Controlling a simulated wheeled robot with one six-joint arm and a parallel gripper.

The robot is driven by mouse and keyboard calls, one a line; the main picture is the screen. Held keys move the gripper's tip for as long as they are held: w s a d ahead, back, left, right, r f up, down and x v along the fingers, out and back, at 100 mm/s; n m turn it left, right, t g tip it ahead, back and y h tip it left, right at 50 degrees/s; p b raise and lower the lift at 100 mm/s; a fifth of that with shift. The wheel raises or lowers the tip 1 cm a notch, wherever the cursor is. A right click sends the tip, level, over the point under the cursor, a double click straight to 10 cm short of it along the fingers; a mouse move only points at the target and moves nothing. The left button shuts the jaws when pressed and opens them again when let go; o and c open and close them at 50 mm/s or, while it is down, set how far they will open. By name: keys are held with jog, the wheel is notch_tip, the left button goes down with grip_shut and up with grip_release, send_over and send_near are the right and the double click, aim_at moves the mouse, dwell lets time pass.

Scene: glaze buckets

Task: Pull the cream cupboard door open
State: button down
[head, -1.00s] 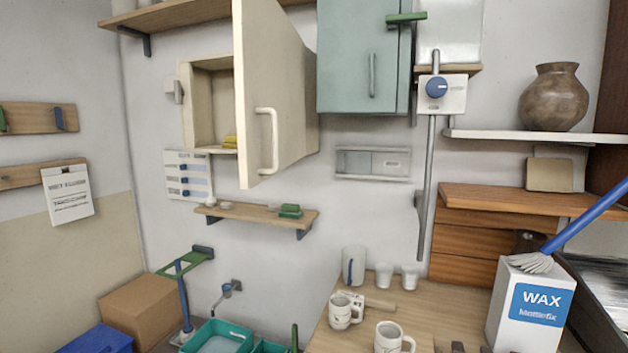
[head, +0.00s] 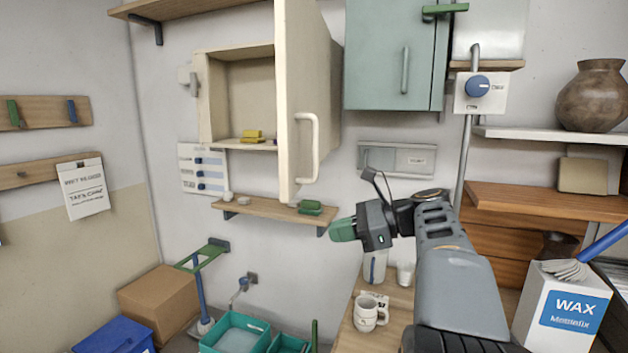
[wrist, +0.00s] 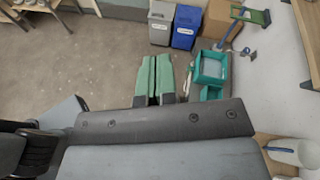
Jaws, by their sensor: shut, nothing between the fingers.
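The cream cupboard door (head: 306,75) stands swung open, roughly square to the wall, in the head view. Its pale loop handle (head: 315,148) is on the door's right face near the lower front edge. The cream cupboard (head: 205,100) shows its inside, with yellow blocks (head: 252,136) on its floor. My gripper (head: 342,230) has green fingers and is below and to the right of the handle, apart from it. In the wrist view my gripper (wrist: 154,78) is shut and empty, with its fingers side by side. The door is not in the wrist view.
A teal cupboard (head: 385,60) hangs right of the open door. A small wooden shelf (head: 262,208) with a green block (head: 311,208) is below the door. Mugs (head: 368,315) stand on the table under my arm.

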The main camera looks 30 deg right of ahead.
jog(key=s+d+r+m+t+y, duration=0.2)
jog(key=d+r+y, duration=0.1)
jog(key=d+r, duration=0.45)
jog(key=p+x, duration=0.3)
jog(key=x, duration=1)
jog(key=shift+m+h, duration=0.3)
jog(key=shift+a, duration=0.1)
jog(key=shift+a, duration=0.1)
